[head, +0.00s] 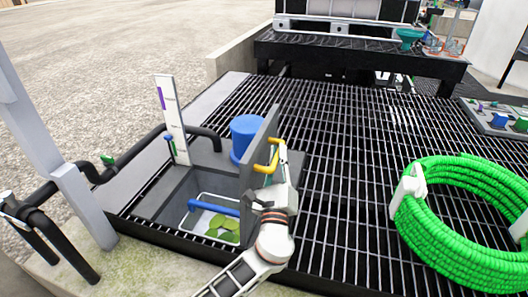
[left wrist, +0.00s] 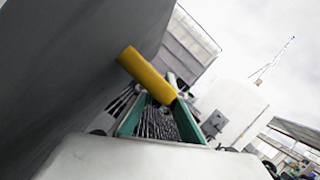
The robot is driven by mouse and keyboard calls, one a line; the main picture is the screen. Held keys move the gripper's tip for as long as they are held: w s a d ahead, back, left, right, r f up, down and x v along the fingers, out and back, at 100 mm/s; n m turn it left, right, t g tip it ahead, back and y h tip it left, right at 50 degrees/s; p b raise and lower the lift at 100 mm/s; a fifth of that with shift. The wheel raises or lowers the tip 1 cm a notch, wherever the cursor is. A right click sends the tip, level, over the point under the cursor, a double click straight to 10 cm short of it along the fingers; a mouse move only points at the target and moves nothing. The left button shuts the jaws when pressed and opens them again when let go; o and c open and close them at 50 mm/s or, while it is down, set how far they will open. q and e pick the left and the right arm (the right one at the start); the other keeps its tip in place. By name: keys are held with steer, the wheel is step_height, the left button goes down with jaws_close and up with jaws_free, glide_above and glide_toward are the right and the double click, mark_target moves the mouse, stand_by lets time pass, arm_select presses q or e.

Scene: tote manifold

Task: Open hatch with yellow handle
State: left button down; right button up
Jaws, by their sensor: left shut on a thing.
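The grey hatch panel (head: 257,150) stands upright on the right side of a square opening in the grating, so the hatch is open. Its yellow handle (head: 263,168) is on the panel's right face. My left gripper (head: 281,153) is at the handle, shut on it. In the left wrist view the yellow handle (left wrist: 147,75) runs into the green-edged fingers, beside the dark grey hatch panel (left wrist: 70,60). My fingertips are partly hidden there. My right gripper is not in view.
In the opening are a blue pipe (head: 213,208) and green leaf-like pieces (head: 222,226). A blue cylinder (head: 246,133) stands behind the panel. A white gauge board (head: 171,120) is at left. A green hose coil (head: 455,225) lies right. The grating between is clear.

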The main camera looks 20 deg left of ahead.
arm_select(q)
steer(key=shift+d+f+m, duration=0.2)
steer(key=shift+d+m, duration=0.4)
steer(key=shift+d, duration=0.35)
steer(key=c, duration=2.1)
jaws_free()
